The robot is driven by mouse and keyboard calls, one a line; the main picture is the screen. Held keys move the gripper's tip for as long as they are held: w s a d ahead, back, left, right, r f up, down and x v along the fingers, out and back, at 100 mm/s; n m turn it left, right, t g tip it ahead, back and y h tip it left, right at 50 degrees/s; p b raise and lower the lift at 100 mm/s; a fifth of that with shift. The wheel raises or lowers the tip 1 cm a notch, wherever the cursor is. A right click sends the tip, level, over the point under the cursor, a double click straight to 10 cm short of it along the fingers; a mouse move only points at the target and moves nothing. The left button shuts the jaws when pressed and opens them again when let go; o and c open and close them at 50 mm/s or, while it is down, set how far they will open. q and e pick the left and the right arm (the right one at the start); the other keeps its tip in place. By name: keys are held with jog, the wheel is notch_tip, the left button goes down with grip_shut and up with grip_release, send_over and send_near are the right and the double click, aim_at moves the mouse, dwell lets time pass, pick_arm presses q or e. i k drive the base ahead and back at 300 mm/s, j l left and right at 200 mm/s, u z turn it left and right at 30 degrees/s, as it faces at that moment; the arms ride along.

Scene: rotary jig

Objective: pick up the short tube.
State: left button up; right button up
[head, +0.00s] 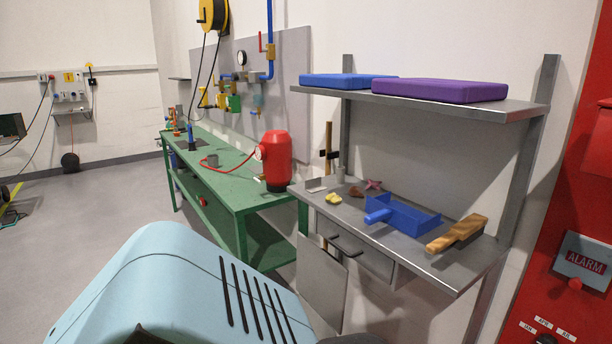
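No piece can be named the short tube with certainty. Neither of my grippers is in view.
A red tank (278,160) stands at the green bench's near end. The worktop holds a blue dustpan (405,216), a wooden-handled brush (458,233) and a yellow piece (333,198). A shelf above carries blue (345,81) and purple (440,90) slabs.

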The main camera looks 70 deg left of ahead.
aim_at(340, 171)
jog(key=u, duration=2.05)
jog(key=z, duration=0.95)
jog(key=j+z, duration=0.95)
jog(key=k+j+z, duration=0.25)
jog(key=j, duration=0.15)
jog(key=j+z, duration=0.2)
jog(key=j, duration=0.15)
jog(key=k+j, duration=0.2)
jog(key=j, duration=0.2)
jog(key=k+j+z, duration=0.1)
jog(key=j, duration=0.3)
jog(key=k+j, duration=0.25)
jog(key=j, duration=0.15)
jog(key=k+j, duration=0.2)
jog(key=j, duration=0.2)
jog(key=z, duration=0.05)
